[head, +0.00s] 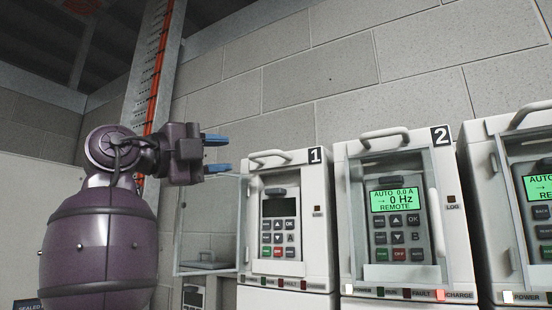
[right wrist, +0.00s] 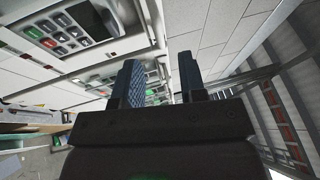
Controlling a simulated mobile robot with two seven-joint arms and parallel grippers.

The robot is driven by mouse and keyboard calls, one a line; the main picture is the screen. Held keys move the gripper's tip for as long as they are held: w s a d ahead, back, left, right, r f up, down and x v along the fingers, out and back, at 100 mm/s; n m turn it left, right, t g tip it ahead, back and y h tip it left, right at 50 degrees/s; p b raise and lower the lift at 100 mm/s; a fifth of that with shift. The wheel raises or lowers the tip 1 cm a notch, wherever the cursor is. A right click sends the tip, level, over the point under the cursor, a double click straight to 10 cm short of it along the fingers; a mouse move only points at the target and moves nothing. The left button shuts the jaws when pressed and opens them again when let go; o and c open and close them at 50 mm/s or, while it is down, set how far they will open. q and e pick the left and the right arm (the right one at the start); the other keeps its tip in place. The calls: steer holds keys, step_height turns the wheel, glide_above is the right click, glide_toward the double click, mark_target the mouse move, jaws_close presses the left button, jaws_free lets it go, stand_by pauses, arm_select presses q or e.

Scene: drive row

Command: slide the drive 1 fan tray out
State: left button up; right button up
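Drive 1 (head: 318,240) is a white cabinet with a "1" label, a dark screen and unlit indicators. Its clear door (head: 208,225) hangs open to the left. A grey handle (head: 268,156) sits at its top front; I cannot tell for certain which part is the fan tray, and no tray stands out from the cabinet. My right gripper (head: 217,153) is open and empty, its blue fingers apart, left of this handle and not visibly gripping it. The right wrist view also shows its open fingers (right wrist: 160,85) beside drive fronts. My left gripper is not in view.
Drive 2 (head: 458,235) stands right of drive 1 with a lit green screen, lit power and charge lights and its own top handle (head: 384,137). A third drive (head: 500,225) is at the right edge. A block wall (head: 330,85) rises behind.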

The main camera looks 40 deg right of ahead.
mark_target(258, 154)
steer(key=shift+m, duration=0.5)
steer(key=d, duration=0.3)
steer(key=d+r, duration=0.1)
steer(key=d, duration=0.6)
steer(key=shift+s+d+r, duration=0.25)
steer(key=shift+d+r, duration=0.05)
steer(key=shift+r, duration=0.1)
jaws_close()
steer(key=shift+r, duration=0.1)
